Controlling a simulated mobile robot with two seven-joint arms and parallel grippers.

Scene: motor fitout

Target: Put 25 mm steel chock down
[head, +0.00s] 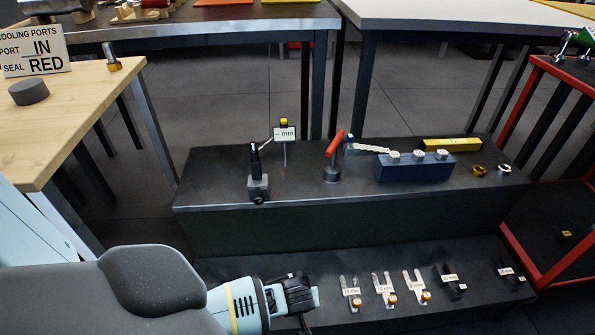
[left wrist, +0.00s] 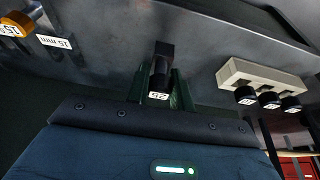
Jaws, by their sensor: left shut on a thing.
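My left gripper (left wrist: 165,92) is shut on the 25 mm steel chock (left wrist: 162,62), a black block with a small white "25" tag. The chock sits between the green-dark fingers, over a dark surface; I cannot tell whether it touches that surface. In the head view my left gripper (head: 305,297) is low in the middle, at the left part of the dark lower step (head: 345,262); the chock is not clearly visible there. My right gripper is not in view.
Labelled forked shims (head: 383,289) and two black chocks (head: 449,279) lie right of my left gripper. The upper step holds a dial gauge stand (head: 259,187), a red-handled tool (head: 333,160) and a blue block (head: 414,169). A beige rack (left wrist: 268,80) shows in the left wrist view.

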